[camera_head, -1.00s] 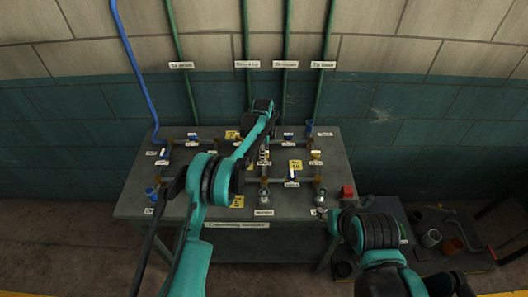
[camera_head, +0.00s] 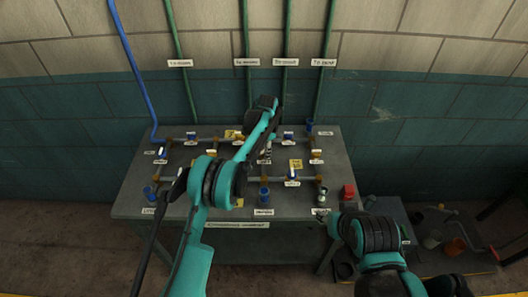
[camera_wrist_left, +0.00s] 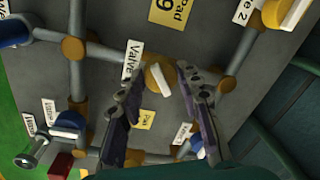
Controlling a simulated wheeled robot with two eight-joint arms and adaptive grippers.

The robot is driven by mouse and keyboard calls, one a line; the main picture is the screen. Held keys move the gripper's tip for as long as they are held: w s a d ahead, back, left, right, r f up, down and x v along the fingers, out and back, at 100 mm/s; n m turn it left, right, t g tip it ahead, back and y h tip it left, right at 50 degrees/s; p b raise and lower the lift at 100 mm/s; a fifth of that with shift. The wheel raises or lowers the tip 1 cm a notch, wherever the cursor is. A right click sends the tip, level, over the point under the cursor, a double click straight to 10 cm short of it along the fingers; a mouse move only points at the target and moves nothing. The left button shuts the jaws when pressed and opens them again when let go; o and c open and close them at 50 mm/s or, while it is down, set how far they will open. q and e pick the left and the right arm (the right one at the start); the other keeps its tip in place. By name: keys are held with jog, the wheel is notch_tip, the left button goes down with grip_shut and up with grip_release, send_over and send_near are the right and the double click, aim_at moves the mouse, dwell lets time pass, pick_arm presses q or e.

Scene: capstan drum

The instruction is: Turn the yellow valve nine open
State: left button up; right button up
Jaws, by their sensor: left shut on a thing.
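The yellow valve (camera_wrist_left: 158,78) shows in the left wrist view as a pale yellow handle on a grey pipe, beside a white "Valve" label (camera_wrist_left: 132,60). A yellow pad card marked 9 (camera_wrist_left: 168,12) lies above it. My left gripper (camera_wrist_left: 162,83) has one finger on each side of the handle and is shut on it. In the head view my left gripper (camera_head: 267,152) reaches down over the middle of the pipework, and the arm hides part of it. My right gripper (camera_head: 322,213) is near the table's front right; its fingers are too small to read.
The grey table (camera_head: 140,205) carries pipes, several other valves and labels. A blue pipe (camera_head: 135,75) and green pipes run up the wall. A lower bench with cups stands at the right.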

pick_arm(q)
jog(key=n, duration=0.4)
jog(key=shift+d+n+b, duration=0.1)
jog(key=shift+n+b, duration=0.2)
jog(key=n, duration=0.5)
jog(key=shift+g, duration=0.3)
jog(key=shift+n, duration=0.4)
jog(key=o, duration=1.2)
jog(key=shift+c, duration=0.2)
jog(key=shift+w, duration=0.1)
notch_tip(320, 180, up, 12)
jog(key=d, duration=0.1)
